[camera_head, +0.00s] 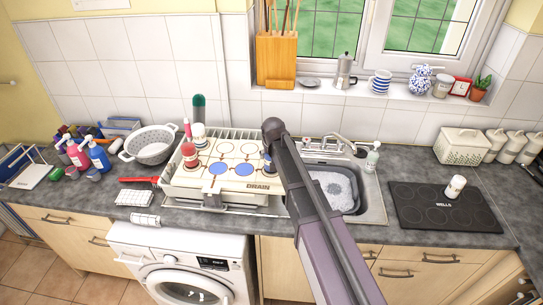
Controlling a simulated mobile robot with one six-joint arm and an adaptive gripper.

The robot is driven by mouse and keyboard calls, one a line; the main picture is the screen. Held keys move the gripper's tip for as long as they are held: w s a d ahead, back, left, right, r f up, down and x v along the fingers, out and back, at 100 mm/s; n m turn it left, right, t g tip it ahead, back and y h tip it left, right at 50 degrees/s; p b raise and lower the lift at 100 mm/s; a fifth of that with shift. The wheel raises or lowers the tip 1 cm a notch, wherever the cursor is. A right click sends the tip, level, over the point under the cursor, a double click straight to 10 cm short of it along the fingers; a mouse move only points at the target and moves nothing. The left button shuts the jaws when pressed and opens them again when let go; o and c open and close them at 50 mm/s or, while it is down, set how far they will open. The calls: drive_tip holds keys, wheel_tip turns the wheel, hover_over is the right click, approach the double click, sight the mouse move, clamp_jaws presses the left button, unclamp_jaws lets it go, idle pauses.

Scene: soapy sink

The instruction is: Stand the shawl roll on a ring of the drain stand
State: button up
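The drain stand (233,184), a white board marked DRAIN with brown-outlined rings and two blue discs, sits on the counter left of the sink. A red-and-white cylinder (189,156) and a pale cylinder with a dark band (199,134) stand at its left side. I cannot tell for sure which thing is the shawl roll. A white roll-like thing (455,187) stands tilted on the dark board marked WELLS (425,212). My arm crosses the middle of the view, its upper joint over the stand's right side. My gripper cannot be made out; the arm hides that area.
The sink (372,205) holds a basin with suds (337,188); a tap (345,145) is behind it. A colander (150,144), several bottles and a white cloth (145,219) are on the left. A basket (462,146) and canisters stand back right. Counter around the WELLS board is clear.

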drive_tip(key=shift+f, duration=0.1)
drive_tip(key=o, duration=1.1)
drive_tip(key=shift+r+p, duration=6.45)
drive_tip(key=shift+r, duration=0.05)
drive_tip(key=shift+s+d+f+m+g+h+b, duration=0.25)
drive_tip(key=shift+s+d+f+g+b, duration=0.5)
drive_tip(key=shift+s+d+f+b, duration=3.45)
drive_tip(key=shift+s+d+f+m+g+b, duration=0.35)
drive_tip(key=shift+s+d+f+g+b, duration=0.45)
drive_tip(key=shift+s+d+f+b, duration=3.35)
drive_tip(key=shift+s+d+f+m+g+h+b, duration=0.25)
drive_tip(key=shift+s+d+f+g+b, duration=0.5)
drive_tip(key=shift+s+d+f+b, duration=3.4)
